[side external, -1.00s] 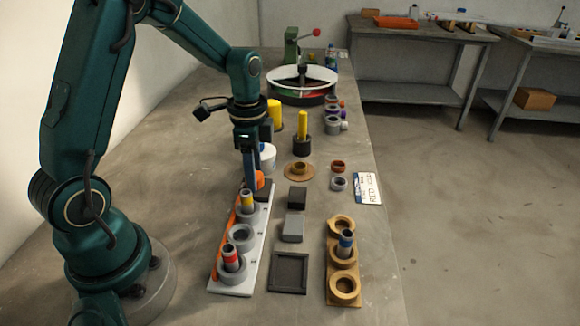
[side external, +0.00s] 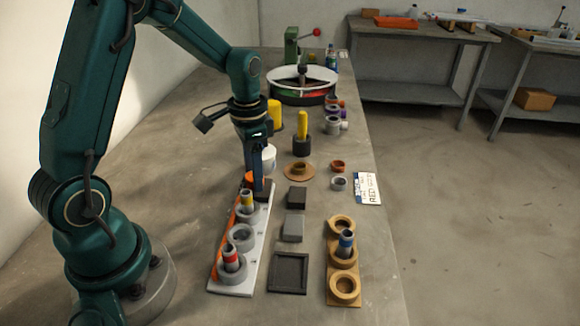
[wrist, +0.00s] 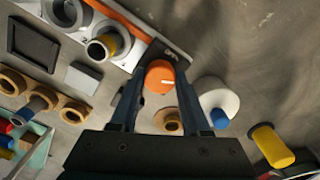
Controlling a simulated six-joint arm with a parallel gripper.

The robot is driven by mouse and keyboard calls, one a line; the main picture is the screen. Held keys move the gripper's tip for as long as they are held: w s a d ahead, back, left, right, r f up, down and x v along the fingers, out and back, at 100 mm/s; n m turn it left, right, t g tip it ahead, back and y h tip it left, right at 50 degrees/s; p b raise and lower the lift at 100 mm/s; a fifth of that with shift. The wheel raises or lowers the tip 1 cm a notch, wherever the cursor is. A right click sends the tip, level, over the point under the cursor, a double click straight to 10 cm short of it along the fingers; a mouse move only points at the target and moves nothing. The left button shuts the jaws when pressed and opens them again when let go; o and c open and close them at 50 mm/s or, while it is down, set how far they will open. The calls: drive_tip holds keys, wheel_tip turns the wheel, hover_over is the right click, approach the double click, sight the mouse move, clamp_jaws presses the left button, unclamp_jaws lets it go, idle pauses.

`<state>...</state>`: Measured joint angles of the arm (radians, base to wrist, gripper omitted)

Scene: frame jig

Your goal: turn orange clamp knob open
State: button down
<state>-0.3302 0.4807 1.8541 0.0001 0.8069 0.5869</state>
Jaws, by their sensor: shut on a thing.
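The orange clamp knob (side external: 251,178) stands at the far end of the white frame jig (side external: 232,289); my gripper (side external: 258,192) partly covers it in the side view. In the wrist view the knob (wrist: 160,77) is between the two fingers of my gripper (wrist: 160,80), and a short white mark shows on its top. My gripper is shut on the knob from above. An orange bar (wrist: 122,20) runs along one long side of the jig. A grey ring near the knob holds a yellow-banded tube (side external: 247,200); the nearest ring holds a red-banded tube (side external: 231,258).
A white tub (side external: 268,158) stands just behind the gripper. Dark and grey blocks (side external: 297,197) and a square dark tray (side external: 289,286) lie right of the jig. A wooden ring holder (side external: 331,297) is farther right. A yellow cylinder (side external: 303,125) stands behind.

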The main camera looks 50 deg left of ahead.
drive_tip(key=n, duration=0.6)
drive_tip(key=shift+r+n, duration=0.1)
drive_tip(key=shift+n, duration=0.2)
drive_tip(key=n, duration=0.5)
drive_tip(key=shift+n, duration=0.3)
drive_tip(key=shift+c, duration=1.8)
unclamp_jaws()
drive_tip(key=shift+r, duration=2.55)
